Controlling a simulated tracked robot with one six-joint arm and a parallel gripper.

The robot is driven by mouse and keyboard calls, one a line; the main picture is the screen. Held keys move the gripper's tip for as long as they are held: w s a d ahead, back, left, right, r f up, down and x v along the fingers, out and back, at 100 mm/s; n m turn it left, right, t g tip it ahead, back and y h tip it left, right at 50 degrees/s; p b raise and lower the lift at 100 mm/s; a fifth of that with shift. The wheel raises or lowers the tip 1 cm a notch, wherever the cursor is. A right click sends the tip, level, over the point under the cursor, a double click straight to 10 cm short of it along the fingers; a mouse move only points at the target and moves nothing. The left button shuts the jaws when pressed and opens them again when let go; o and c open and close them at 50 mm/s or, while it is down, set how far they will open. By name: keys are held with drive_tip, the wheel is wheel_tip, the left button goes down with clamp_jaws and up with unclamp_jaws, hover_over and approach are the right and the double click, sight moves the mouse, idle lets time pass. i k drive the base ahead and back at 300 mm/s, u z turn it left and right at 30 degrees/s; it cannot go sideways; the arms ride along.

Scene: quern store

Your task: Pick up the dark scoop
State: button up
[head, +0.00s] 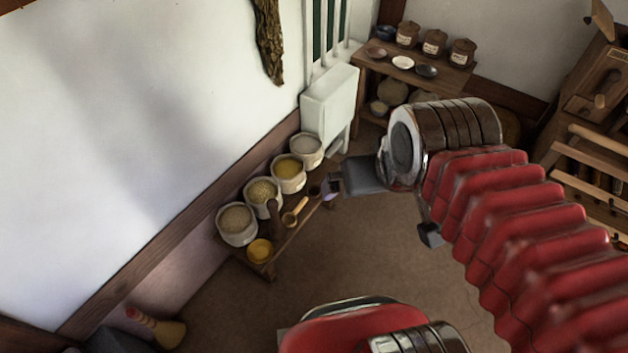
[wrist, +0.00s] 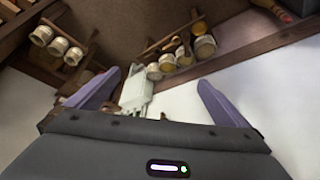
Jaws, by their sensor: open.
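My gripper (wrist: 158,98) is open and empty, its two purple fingers spread wide in the wrist view. In the head view my gripper (head: 331,188) hangs beside the far end of a low wooden bench (head: 262,267). A small dark shape (head: 314,191), which may be the dark scoop, lies on that bench close to the fingers; its outline is too small to be sure. A light yellow-brown scoop (head: 290,217) lies nearer on the bench.
Several pots of grain, one a pale pot (head: 237,226), line the bench's wall side. A yellow bowl (head: 260,250) sits at its near end. A white cabinet (head: 327,103) stands beyond. A shelf table (head: 457,80) holds bowls and lidded jars. The floor right of the bench is clear.

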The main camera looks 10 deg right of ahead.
sight(313, 191)
drive_tip(key=z, duration=1.65)
drive_tip(key=i, duration=2.35)
drive_tip(key=u, duration=0.15)
